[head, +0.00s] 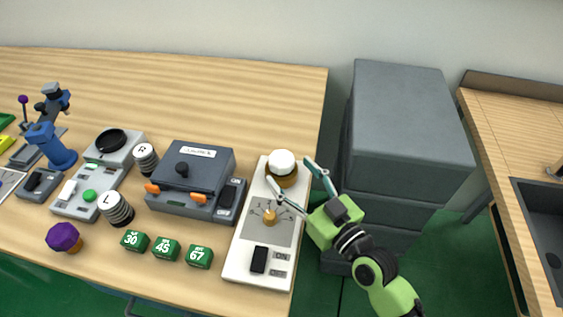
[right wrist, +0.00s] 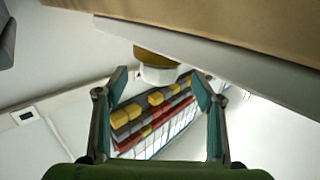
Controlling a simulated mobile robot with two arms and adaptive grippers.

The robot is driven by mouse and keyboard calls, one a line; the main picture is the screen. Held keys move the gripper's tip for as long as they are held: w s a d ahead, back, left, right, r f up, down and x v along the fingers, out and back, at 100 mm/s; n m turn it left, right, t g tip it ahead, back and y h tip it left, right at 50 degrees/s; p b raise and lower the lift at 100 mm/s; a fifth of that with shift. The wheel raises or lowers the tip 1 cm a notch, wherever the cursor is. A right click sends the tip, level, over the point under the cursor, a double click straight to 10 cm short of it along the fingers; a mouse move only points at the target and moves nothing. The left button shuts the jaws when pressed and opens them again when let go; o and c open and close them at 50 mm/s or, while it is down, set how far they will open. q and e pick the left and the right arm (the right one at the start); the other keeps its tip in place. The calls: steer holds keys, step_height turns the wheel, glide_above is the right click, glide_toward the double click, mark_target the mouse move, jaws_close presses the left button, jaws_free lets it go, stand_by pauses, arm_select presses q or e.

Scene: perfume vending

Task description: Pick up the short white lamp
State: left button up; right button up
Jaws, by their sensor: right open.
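The short white lamp (head: 281,160) has a round white top and a gold-brown base. It stands upright at the far end of a white panel (head: 238,268) near the table's right edge. My right gripper (head: 289,171) reaches in from the lower right, open, with its fingers towards the lamp's two sides. In the right wrist view the lamp (right wrist: 158,73) appears upside down, between and around the level of the open fingertips (right wrist: 160,78). I cannot tell whether they touch it. My left gripper is not in view.
The panel also has a small gold knob (head: 269,217) and a black switch (head: 259,259). A dark grey box device (head: 193,165) stands left of it. Green number blocks (head: 166,248) line the front. A grey cabinet (head: 405,115) stands right of the table. The table's back is clear.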

mark_target(282, 157)
steer(key=p+x, duration=0.1)
steer(key=x, duration=0.3)
steer(key=shift+w+a, duration=0.15)
steer(key=shift+w, duration=0.15)
steer(key=shift+w+a, duration=0.15)
steer(key=c, duration=1.3)
steer(key=shift+o, duration=0.2)
steer(key=shift+r+p, duration=0.8)
steer(key=s+a+r+p, duration=0.2)
steer(key=s+r+p, duration=0.3)
steer(key=p, duration=0.3)
steer(key=s+a+r+p, duration=0.3)
steer(key=s+r+p, duration=0.3)
steer(key=s+p, duration=0.2)
steer(key=shift+a+r, duration=0.25)
steer(key=shift+a, duration=0.05)
